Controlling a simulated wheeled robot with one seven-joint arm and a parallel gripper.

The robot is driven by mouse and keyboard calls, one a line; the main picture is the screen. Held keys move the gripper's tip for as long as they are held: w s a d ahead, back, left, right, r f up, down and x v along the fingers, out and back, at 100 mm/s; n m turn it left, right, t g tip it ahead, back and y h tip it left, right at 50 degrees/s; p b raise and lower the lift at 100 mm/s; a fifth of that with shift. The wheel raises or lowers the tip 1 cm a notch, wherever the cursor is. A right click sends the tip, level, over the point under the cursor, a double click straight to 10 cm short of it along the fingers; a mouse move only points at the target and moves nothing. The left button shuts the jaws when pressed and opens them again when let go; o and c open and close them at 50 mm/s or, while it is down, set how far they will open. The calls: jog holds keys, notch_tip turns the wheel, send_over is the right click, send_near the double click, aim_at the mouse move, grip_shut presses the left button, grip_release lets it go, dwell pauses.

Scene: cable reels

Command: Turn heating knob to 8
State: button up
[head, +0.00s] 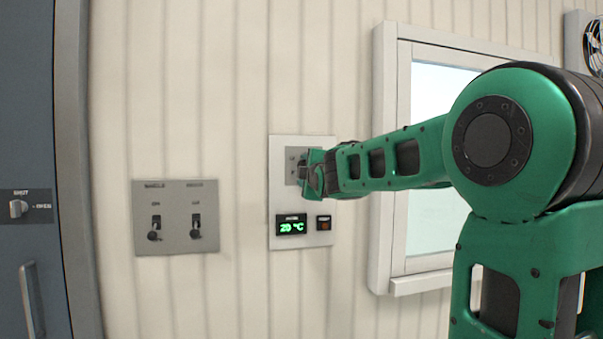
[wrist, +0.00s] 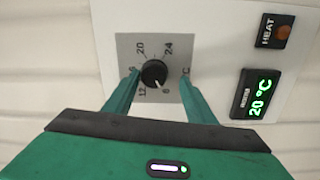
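The heating knob (wrist: 154,73) is a round black dial with a pale pointer mark, on a grey square plate (wrist: 126,48). Numbers around it include 20, 24 and 12; the 16 is partly covered by a finger. The pointer mark faces down in the wrist view, toward a digit that looks like 8. My gripper (wrist: 158,74) is open, with one green finger on each side of the knob; I cannot tell whether they touch it. In the head view my gripper (head: 316,173) is at the wall panel (head: 286,238) and hides the knob.
A green display (head: 291,226) reads 20 °C, beside a HEAT indicator (head: 324,222). A grey plate with two switches (head: 175,217) is left of the panel. A window frame (head: 385,110) is to the right and a door (head: 25,130) is far left.

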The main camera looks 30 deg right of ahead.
jog(key=shift+s+d+r, duration=0.15)
jog(key=shift+r, duration=0.15)
jog(key=v, duration=1)
jog(key=shift+s+f, duration=0.15)
jog(key=shift+s, duration=0.15)
